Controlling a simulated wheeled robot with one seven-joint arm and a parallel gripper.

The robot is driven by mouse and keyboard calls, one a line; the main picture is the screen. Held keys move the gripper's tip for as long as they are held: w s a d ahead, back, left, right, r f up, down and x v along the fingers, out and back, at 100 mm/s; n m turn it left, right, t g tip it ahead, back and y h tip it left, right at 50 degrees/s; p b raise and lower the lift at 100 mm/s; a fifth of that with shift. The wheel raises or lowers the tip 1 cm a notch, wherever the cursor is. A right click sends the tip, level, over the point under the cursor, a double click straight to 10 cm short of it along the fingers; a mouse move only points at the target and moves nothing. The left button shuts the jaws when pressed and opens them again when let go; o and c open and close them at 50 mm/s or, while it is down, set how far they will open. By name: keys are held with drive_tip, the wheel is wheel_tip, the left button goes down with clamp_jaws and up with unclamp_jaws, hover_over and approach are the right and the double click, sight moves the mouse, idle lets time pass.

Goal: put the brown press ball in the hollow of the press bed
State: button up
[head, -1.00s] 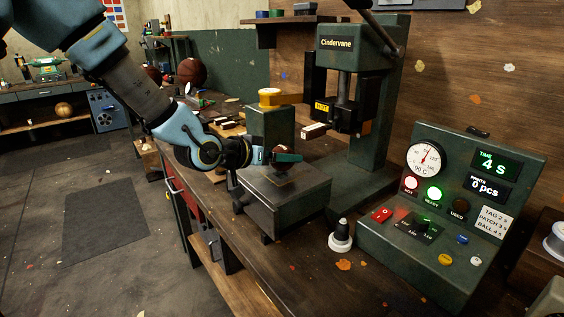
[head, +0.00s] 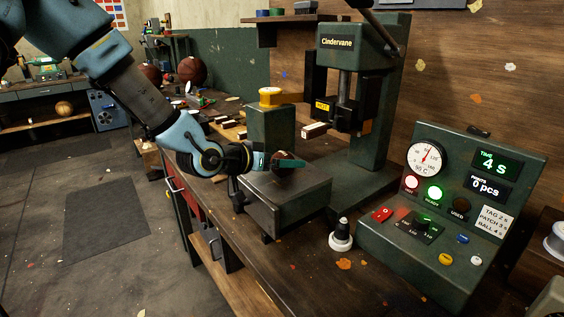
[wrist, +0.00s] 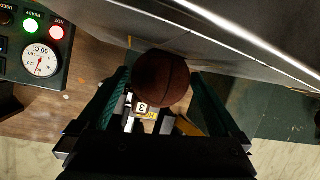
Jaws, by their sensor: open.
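The brown press ball (head: 289,157) is at the press bed (head: 305,200), a dark grey-green block on the bench. It is partly covered by a teal finger of my gripper (head: 278,163). In the wrist view the ball (wrist: 162,78) lies between the two fingertips of my gripper (wrist: 161,84). The fingers stand apart, with narrow gaps beside the ball. The hollow is hidden, so I cannot tell how the ball sits in it.
The press marked Cindervane (head: 355,60) rises behind the bed. A green post with a yellow cap (head: 270,120) stands close behind my gripper. The control panel (head: 440,210) and a black-and-white knob-like piece (head: 341,236) are to the right.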

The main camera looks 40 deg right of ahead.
drive_tip(key=v, duration=1.2)
drive_tip(key=w+a+f+n+t+y, duration=0.25)
drive_tip(key=w+a+f+y, duration=0.2)
drive_tip(key=a, duration=0.55)
drive_tip(key=w+a+f+n+t+y, duration=0.2)
drive_tip(key=w+a+f+n+y, duration=0.25)
drive_tip(key=a, duration=0.55)
drive_tip(key=s+a+r+n+g+y, duration=0.1)
drive_tip(key=s+a+n+g+y, duration=0.1)
drive_tip(key=a, duration=0.7)
drive_tip(key=s+a+r+n+g+y, duration=0.1)
drive_tip(key=a+n, duration=0.3)
drive_tip(key=a, duration=0.5)
drive_tip(key=shift+s+r+n+g+y, duration=0.4)
drive_tip(key=shift+s+r+y, duration=0.15)
drive_tip(key=shift+s+y, duration=0.2)
drive_tip(key=shift+c, duration=0.4)
